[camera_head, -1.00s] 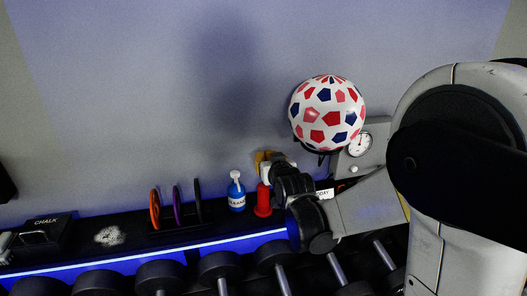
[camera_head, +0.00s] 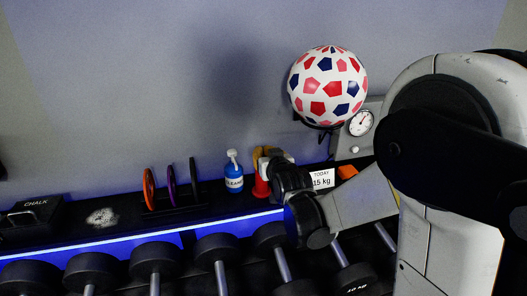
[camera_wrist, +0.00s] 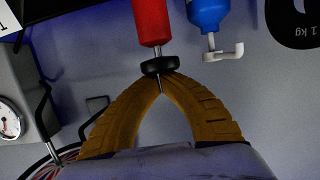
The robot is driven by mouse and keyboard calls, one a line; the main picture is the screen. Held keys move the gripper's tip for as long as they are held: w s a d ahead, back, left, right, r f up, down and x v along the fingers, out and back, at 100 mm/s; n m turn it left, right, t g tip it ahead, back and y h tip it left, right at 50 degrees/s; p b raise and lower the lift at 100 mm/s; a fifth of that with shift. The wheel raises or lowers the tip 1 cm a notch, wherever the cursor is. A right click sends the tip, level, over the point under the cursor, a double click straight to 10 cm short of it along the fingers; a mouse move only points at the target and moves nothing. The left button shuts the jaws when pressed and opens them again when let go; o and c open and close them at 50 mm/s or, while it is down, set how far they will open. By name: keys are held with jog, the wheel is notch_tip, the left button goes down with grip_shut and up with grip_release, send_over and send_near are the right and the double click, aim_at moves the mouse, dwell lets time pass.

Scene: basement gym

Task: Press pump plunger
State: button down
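The red pump (camera_head: 261,188) stands upright on the black shelf beside the blue cleaner bottle, partly behind my wrist. In the wrist view the pump's red barrel (camera_wrist: 151,20) is at the top, with a short length of metal rod showing and a black round handle (camera_wrist: 159,66) on its end. My gripper (camera_wrist: 161,82) has its mustard-coloured fingers drawn together at the tips, right at the black handle. The tips appear to touch the handle's outer side; exact contact is partly hidden. In the head view my gripper (camera_head: 262,158) is directly above the pump.
The blue bottle (camera_head: 234,180) with a white spout stands close left of the pump. Upright plates (camera_head: 171,188) and a chalk box (camera_head: 35,215) are farther left. A patterned ball (camera_head: 328,86), a gauge (camera_head: 360,123) and a 15 kg sign (camera_head: 321,179) are right. Dumbbells (camera_head: 155,257) line the front.

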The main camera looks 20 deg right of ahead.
jog(key=shift+r, duration=0.1)
jog(key=shift+r+p, duration=0.35)
jog(key=shift+p, duration=0.1)
notch_tip(320, 180, up, 3)
jog(key=shift+r+p, duration=0.1)
jog(key=shift+p, duration=1.1)
jog(key=p+v, duration=0.1)
jog(key=v, duration=0.9)
notch_tip(320, 180, up, 6)
jog(key=p, duration=0.3)
jog(key=shift+d, duration=0.15)
jog(key=shift+s, duration=0.1)
